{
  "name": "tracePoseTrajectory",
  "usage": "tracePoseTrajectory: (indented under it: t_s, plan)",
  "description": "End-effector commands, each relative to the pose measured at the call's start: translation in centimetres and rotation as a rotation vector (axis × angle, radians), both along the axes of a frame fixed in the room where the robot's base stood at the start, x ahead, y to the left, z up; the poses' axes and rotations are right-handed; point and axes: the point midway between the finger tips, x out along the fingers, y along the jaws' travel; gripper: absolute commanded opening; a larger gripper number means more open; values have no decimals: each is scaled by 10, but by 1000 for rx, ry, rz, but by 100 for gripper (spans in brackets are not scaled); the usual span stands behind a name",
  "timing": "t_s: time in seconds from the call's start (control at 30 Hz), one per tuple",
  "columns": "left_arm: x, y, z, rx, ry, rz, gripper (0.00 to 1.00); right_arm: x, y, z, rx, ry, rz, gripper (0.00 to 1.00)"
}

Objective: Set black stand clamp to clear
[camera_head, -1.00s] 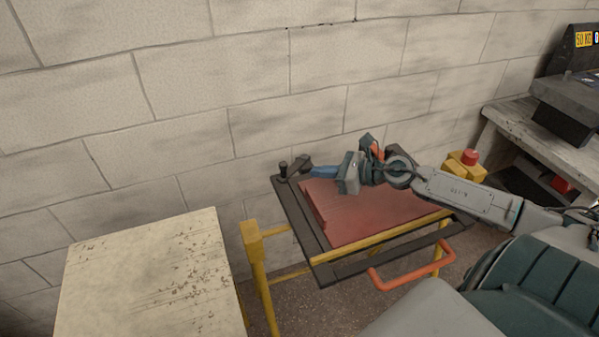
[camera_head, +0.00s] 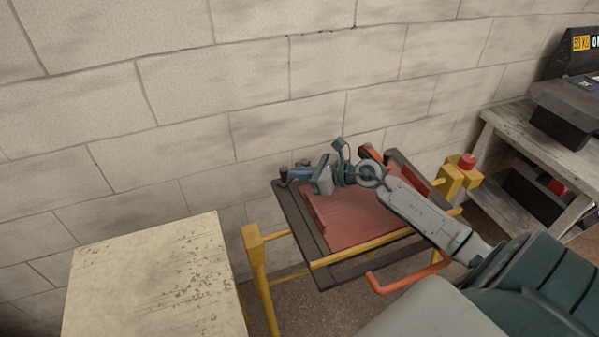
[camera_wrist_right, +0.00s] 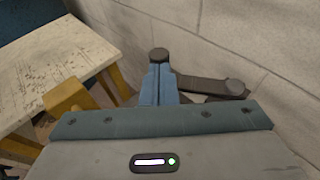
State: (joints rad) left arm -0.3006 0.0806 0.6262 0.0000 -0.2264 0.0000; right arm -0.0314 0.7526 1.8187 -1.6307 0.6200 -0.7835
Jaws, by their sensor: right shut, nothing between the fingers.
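The black stand clamp (camera_head: 283,174) sits at the back left corner of the dark frame on the yellow stand. In the right wrist view the clamp shows as a round knob (camera_wrist_right: 159,54) and a dark flat arm (camera_wrist_right: 205,85) reaching right to a second round end. My right gripper (camera_head: 292,174) is shut and empty, its blue fingers (camera_wrist_right: 160,70) pointing at the near side of the knob. Whether they touch it I cannot tell. In the head view the gripper hides part of the clamp's arm. My left gripper is not in view.
A reddish plate (camera_head: 360,218) lies inside the dark frame (camera_head: 300,225). An orange handle (camera_head: 405,280) sticks out in front. A worn pale table (camera_head: 150,280) stands left, a block wall (camera_head: 290,90) behind. A red button on a yellow box (camera_head: 467,161) is at right.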

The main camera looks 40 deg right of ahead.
Motion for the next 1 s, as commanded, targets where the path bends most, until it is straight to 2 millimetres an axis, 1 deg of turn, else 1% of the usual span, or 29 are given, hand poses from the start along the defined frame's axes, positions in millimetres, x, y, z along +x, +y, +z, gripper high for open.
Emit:
tracePoseTrajectory:
  t_s: [0.27,0.47,0.8,1.0]
  plan:
    - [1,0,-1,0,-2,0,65,0,1,0,1,-1,0,0]
    - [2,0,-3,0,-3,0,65,5,6,-1,2,-1,1,0]
    - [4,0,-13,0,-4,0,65,24,19,-2,3,-2,1,0]
    - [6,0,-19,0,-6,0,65,33,23,-2,1,0,0,0]
